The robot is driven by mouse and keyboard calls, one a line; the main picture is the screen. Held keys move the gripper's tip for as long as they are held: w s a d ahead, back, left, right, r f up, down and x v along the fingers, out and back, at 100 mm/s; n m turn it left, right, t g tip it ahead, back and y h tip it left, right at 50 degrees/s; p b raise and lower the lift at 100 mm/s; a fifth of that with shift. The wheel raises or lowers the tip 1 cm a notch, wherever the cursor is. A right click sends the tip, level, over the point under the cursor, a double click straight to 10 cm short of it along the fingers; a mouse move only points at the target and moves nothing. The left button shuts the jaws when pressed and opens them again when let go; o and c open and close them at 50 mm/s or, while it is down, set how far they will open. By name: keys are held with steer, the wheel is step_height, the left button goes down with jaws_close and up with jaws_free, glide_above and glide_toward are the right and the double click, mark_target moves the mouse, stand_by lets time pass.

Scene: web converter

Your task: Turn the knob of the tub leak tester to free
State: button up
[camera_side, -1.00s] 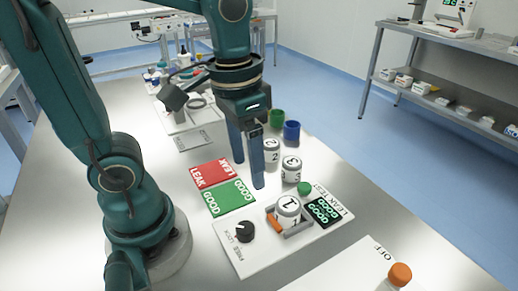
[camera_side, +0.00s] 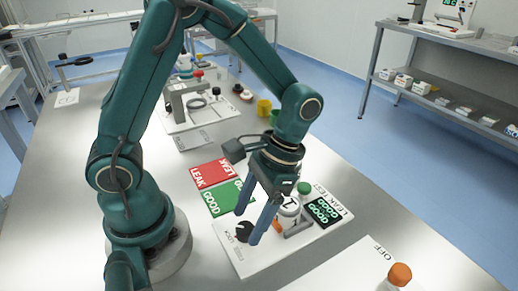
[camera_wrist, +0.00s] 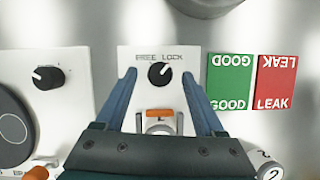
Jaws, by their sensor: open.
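The tub leak tester (camera_side: 262,258) is a white panel with a black knob (camera_side: 243,232), partly hidden by a finger in the side view. In the wrist view the knob (camera_wrist: 161,74) shows whole, below the words FREE and LOCK, its white mark pointing up and right toward LOCK. My gripper (camera_side: 247,226) is open above the knob, pointing down at a tilt. In the wrist view its fingers (camera_wrist: 159,75) stand on either side of the knob, with nothing between them. A white tub marked 1 (camera_side: 289,211) sits in the tester's holder by an orange part (camera_wrist: 159,112).
A lit display (camera_side: 320,210) reads GOOD, near a green button (camera_side: 304,188). Red LEAK (camera_side: 208,174) and green GOOD (camera_side: 222,203) mats lie behind the knob. Another panel with an orange-topped post (camera_side: 400,274) stands at front right.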

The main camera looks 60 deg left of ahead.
steer(key=shift+s+f, duration=0.25)
steer(key=shift+f, duration=0.3)
jaws_close()
